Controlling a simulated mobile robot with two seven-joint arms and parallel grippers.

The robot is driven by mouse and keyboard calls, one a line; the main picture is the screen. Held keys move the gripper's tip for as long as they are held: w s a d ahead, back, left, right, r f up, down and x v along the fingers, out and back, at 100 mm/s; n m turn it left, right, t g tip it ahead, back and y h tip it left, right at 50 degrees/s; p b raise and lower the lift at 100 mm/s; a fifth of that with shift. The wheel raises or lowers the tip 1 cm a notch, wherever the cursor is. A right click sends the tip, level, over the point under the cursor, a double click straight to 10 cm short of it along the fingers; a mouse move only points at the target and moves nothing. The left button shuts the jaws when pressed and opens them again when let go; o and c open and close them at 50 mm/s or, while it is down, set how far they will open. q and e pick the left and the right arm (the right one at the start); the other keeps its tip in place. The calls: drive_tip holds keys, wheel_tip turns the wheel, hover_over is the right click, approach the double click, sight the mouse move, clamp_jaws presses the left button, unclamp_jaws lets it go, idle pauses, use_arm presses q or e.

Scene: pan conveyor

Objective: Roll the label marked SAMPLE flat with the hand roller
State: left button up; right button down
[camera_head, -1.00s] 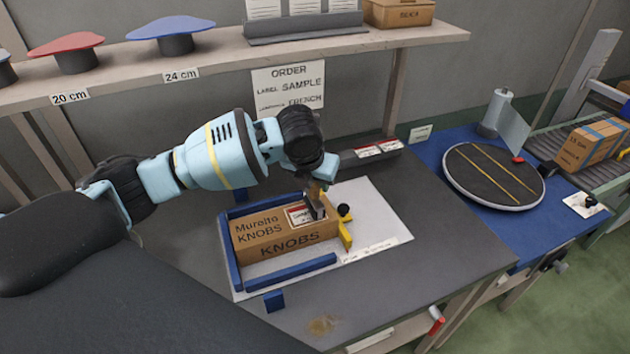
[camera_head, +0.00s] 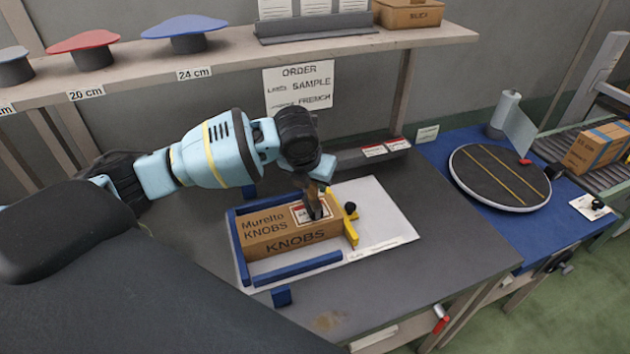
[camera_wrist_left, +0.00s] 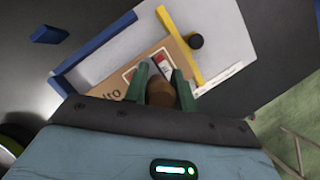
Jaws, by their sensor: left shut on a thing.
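A cardboard box (camera_head: 290,240) printed Murelto KNOBS lies in a blue corner frame (camera_head: 240,262) on a white board. A white label with a red edge (camera_head: 302,218) is on the box top near its right end, partly hidden by my gripper; its print is too small to read. My left gripper (camera_head: 316,192) is shut on the hand roller, whose brown handle (camera_wrist_left: 160,92) shows between the fingers in the left wrist view. The roller's lower end is over the label and seems to touch it. My right gripper is not in view.
A yellow stop (camera_head: 350,226) with a black knob stands at the box's right end. Two label stacks (camera_head: 385,148) lie behind. A turntable (camera_head: 500,178) is on the blue mat at right. The board's right side (camera_head: 390,215) is clear.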

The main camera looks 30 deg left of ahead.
use_arm(q)
drive_tip(key=shift+s+a, duration=0.2)
drive_tip(key=shift+s+a+f, duration=0.1)
drive_tip(key=shift+s+a, duration=0.5)
drive_tip(key=shift+s, duration=0.15)
wheel_tip(320, 180, up, 7)
idle(1.0)
idle(0.6)
